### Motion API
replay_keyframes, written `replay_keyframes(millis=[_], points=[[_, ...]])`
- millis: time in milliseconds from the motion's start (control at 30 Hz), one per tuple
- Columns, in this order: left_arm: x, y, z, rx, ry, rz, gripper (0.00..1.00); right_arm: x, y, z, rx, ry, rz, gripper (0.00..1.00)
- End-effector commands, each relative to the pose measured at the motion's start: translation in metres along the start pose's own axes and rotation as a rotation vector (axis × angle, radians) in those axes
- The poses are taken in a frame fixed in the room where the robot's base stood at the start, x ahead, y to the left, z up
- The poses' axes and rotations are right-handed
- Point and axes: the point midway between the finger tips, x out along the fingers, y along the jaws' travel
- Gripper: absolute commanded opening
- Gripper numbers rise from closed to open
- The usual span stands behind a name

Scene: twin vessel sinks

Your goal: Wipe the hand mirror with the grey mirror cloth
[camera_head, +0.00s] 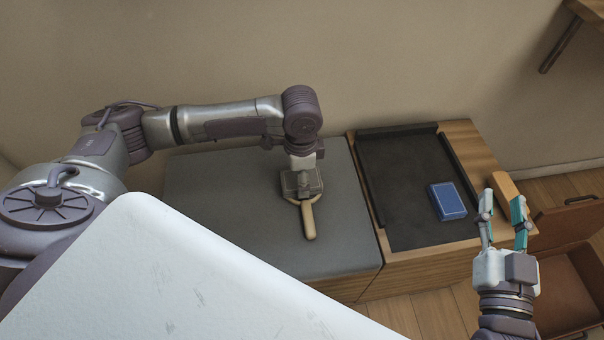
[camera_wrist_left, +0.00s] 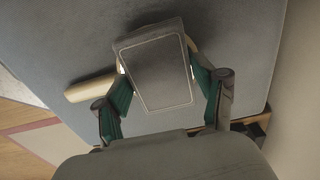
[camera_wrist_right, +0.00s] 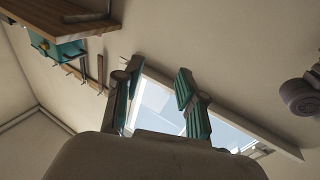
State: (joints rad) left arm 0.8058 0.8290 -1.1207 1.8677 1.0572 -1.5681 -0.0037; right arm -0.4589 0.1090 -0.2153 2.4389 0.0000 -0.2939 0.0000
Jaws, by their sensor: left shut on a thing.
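The hand mirror lies on the grey top, its pale wooden handle (camera_head: 309,222) pointing toward me. The handle also shows in the left wrist view (camera_wrist_left: 90,89). My left gripper (camera_head: 301,185) is over the mirror's head, pointing down and shut on the grey mirror cloth (camera_wrist_left: 156,72), a flat pad with a light stitched border. The cloth covers most of the mirror's head; only bits of its pale rim show. I cannot tell whether the cloth presses on the glass. My right gripper (camera_head: 503,205) is open and empty at the right, away from the mirror.
A black tray (camera_head: 385,175) on the wooden top at the right holds a blue box (camera_head: 447,201). An open brown drawer or case (camera_head: 570,275) is at the far right. A large white surface (camera_head: 170,280) fills the lower left. The grey top (camera_head: 225,200) is clear around the mirror.

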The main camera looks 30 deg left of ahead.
Motion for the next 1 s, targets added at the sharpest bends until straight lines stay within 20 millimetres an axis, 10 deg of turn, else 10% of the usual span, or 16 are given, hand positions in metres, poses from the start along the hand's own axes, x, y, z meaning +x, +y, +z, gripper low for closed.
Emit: replay_keyframes(millis=[1000], points=[[-0.001, 0.0, 0.01, -0.002, -0.006, 0.0, 0.42, -0.015, 0.009, 0.05, -0.006, -0.303, 0.02, 0.4]])
